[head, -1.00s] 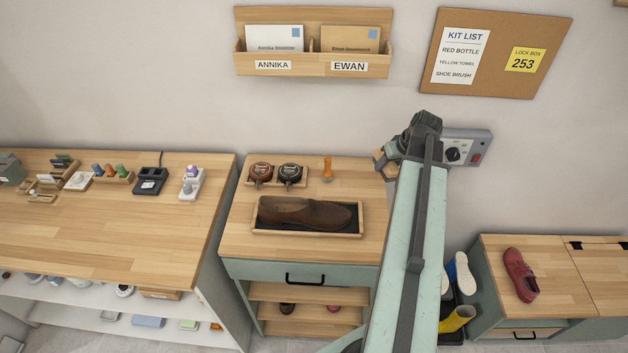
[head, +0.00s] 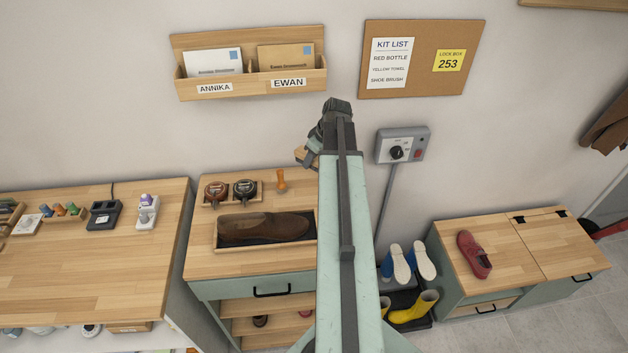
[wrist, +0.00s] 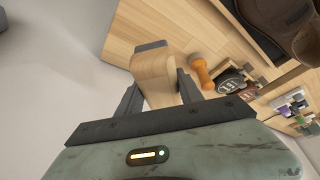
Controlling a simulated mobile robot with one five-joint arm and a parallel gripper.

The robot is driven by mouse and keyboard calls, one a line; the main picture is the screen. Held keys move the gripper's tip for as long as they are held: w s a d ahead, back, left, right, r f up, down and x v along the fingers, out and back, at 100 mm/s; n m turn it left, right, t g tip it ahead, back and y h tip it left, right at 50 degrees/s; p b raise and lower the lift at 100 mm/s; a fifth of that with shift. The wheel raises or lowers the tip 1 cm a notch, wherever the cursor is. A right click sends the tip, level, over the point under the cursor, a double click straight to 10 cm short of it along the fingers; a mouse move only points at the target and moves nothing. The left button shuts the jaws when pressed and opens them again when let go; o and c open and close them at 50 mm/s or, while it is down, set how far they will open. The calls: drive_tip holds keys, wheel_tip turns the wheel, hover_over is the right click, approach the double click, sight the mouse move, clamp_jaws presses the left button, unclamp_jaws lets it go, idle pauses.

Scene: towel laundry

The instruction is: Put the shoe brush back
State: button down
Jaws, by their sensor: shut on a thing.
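The shoe brush shows as a pale wooden block (wrist: 155,75) between the jaws in the wrist view. My gripper (wrist: 160,88) is shut on it. In the head view the brush's wooden end (head: 304,157) sticks out to the left of my gripper (head: 314,150). It is beside the orange peg-shaped thing (head: 281,181), at the back of the shoe-care cabinet top (head: 205,262). I cannot tell how high the brush is above the top. My arm hides the right part of the top.
A brown shoe (head: 262,228) lies in a wooden tray (head: 220,249). Two round tins (head: 245,189) sit in a small holder behind it. A control box (head: 402,146) is on the wall to the right. A kit list (head: 390,62) on the corkboard names the shoe brush.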

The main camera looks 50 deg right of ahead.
sight(310, 185)
wheel_tip(310, 185, down, 11)
drive_tip(key=b, duration=1)
drive_tip(key=shift+r, duration=0.4)
drive_tip(key=shift+f, duration=0.25)
drive_tip(key=c, duration=0.8)
unclamp_jaws()
drive_tip(key=shift+r, duration=0.1)
drive_tip(key=shift+o, duration=0.2)
drive_tip(key=p+v, duration=1.1)
drive_tip(key=v, duration=0.1)
drive_tip(key=shift+w, duration=0.15)
drive_tip(key=shift+r+p, duration=0.25)
drive_tip(key=shift+p, duration=0.05)
drive_tip(key=shift+f, duration=0.1)
